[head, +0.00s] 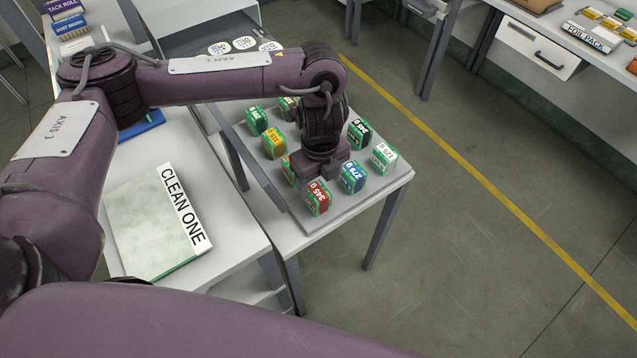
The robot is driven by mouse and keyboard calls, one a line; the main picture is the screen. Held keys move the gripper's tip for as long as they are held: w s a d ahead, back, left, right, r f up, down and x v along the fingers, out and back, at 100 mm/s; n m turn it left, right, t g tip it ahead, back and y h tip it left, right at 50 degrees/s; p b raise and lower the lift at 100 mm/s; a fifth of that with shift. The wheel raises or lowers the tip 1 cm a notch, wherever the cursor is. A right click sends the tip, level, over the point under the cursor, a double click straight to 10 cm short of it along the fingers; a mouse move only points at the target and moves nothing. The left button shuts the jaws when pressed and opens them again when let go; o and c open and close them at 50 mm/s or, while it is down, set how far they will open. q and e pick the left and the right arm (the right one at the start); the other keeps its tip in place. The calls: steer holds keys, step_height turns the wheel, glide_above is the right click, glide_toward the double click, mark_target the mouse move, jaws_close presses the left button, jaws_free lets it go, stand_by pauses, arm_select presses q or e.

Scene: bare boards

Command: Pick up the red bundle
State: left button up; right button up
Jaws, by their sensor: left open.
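The red bundle (318,198) is a small block with a red face marked "345 g" and green sides. It stands at the near edge of the grey board (345,208) on a small table. My left gripper (318,172) points down over the board, just behind the red bundle in the picture. It is open, but its fingertips are hard to make out. I cannot tell whether it touches any bundle. My right gripper is not in view.
Close by stand a blue bundle (352,177), a white one (384,157), a black one (359,133), a yellow one (273,142) and a green one (256,120). An orange one (289,170) is partly hidden by my gripper. A "CLEAN ONE" pack (150,225) lies on the left table.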

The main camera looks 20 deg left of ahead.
mark_target(318, 192)
arm_select(q)
steer(key=f, duration=0.1)
steer(key=s+f, duration=0.1)
steer(key=shift+s+f, duration=0.1)
steer(key=shift+f, duration=0.25)
steer(key=f, duration=0.2)
steer(key=shift+w+a+f+b, duration=0.2)
steer(key=shift+w+f+b, duration=0.05)
steer(key=shift+f+b, duration=0.1)
steer(key=shift+w+f, duration=0.1)
steer(key=shift+f, duration=0.5)
steer(key=shift+c, duration=0.2)
steer(key=c, duration=1.2)
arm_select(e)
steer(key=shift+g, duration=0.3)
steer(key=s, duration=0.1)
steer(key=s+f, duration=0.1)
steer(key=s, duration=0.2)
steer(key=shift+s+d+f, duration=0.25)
